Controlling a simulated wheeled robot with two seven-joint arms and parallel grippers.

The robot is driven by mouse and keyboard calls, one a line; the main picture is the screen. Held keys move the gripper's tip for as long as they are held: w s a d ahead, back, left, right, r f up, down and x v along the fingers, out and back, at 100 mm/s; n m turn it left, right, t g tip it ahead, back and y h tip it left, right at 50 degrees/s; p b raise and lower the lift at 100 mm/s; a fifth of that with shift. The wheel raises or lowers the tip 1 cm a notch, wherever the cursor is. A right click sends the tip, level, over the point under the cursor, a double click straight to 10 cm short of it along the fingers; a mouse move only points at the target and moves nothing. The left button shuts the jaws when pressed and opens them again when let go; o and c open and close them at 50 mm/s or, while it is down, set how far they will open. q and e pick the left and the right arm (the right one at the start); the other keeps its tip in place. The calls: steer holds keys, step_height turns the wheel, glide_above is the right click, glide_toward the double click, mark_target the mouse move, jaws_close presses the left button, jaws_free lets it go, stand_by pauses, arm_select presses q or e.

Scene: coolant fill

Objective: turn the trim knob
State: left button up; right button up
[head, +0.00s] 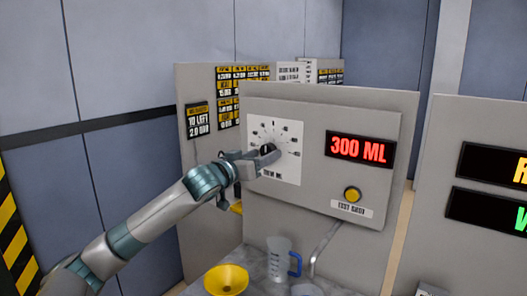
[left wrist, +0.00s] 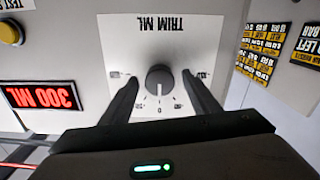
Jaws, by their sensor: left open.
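The trim knob (left wrist: 159,80) is a dark round knob on a white dial plate (left wrist: 205,32) marked TRIM ML, with scale marks around it. The left wrist view shows it upside down. My left gripper (left wrist: 160,88) is open, with one finger on each side of the knob and a visible gap on both sides. In the head view my left gripper (head: 264,156) is in front of the dial plate (head: 290,172) and hides much of the knob. My right gripper is not in view.
A red display (head: 359,148) reads 300 ML, with a yellow button (head: 352,194) below it. A clear jug (head: 280,258) with a blue handle and a yellow funnel (head: 226,280) stand on the counter below. Another panel (head: 465,230) stands at right.

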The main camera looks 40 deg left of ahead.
arm_select(q)
steer(key=shift+w, duration=0.35)
steer(key=c, duration=1.1)
steer(key=shift+o, duration=0.2)
